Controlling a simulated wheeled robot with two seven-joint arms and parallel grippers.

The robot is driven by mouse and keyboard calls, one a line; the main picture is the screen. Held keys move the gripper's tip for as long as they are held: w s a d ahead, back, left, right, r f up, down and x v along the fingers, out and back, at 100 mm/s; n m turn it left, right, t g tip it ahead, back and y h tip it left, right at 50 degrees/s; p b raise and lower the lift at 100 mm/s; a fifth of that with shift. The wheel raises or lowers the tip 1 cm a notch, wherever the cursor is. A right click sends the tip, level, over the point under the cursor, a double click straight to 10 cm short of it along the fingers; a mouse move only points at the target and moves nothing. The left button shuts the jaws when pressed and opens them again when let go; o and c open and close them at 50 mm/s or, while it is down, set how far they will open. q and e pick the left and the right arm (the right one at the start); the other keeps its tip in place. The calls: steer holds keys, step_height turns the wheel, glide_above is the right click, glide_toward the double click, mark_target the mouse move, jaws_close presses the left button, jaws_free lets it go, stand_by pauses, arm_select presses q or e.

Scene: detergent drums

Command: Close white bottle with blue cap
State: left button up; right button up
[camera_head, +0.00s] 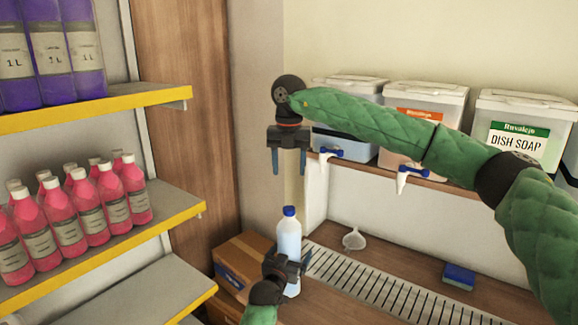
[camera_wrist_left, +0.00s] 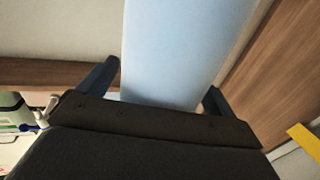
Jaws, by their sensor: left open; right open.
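The white bottle (camera_head: 289,243) stands upright in the head view, with the blue cap (camera_head: 289,211) on its top; whether the cap is tight cannot be told. My left gripper (camera_head: 287,262) is open around the lower part of the bottle, one finger on each side. In the left wrist view the pale bottle (camera_wrist_left: 180,45) fills the space between the fingers of my left gripper (camera_wrist_left: 162,82), with no clear grip on it. My right gripper (camera_head: 289,172) is open and empty, pointing down above the cap with a gap between them.
A white funnel (camera_head: 354,239) and a blue sponge (camera_head: 459,276) lie on the counter by a slotted drain (camera_head: 390,290). Detergent drums (camera_head: 520,130) with taps stand on a shelf behind. Pink bottles (camera_head: 100,205) fill the left shelf. A cardboard box (camera_head: 240,262) sits left of the bottle.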

arm_select(q)
steer(key=b+v, duration=0.1)
steer(key=v, duration=0.6)
steer(key=shift+s, duration=0.35)
steer(key=shift+a, duration=0.1)
